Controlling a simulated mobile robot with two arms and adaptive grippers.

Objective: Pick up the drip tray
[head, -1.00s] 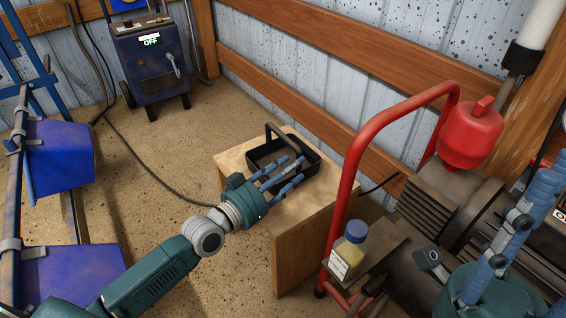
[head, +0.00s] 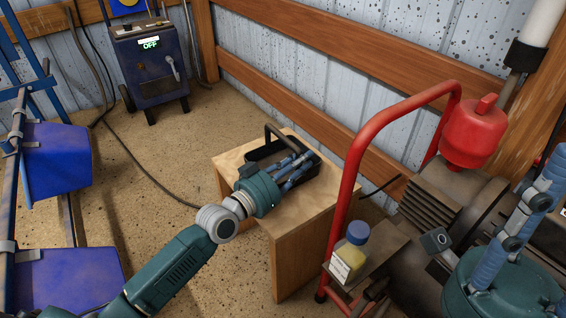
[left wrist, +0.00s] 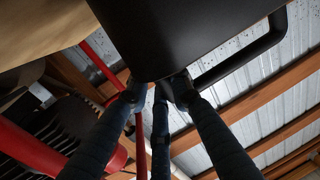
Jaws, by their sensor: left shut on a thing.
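The drip tray (head: 266,151) is a black, shallow, open tray with a raised handle at its back. It sits over the top of a wooden stand (head: 318,230) in the head view. My left gripper (head: 298,164) has its blue fingers at the tray's near side and is shut on it. In the left wrist view the tray (left wrist: 185,30) fills the top, with its handle to the right, and the fingertips (left wrist: 158,92) meet its edge. Whether the tray touches the stand is unclear. My right gripper (head: 525,215) is at the lower right, fingers upward, partly cut off.
A red tubular frame (head: 355,165) stands right of the stand, beside dark machinery. A yellow bottle with a blue cap (head: 350,255) sits on a ledge there. Blue bins (head: 55,160) are at left. A machine reading OFF (head: 150,60) stands behind. Floor between is open.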

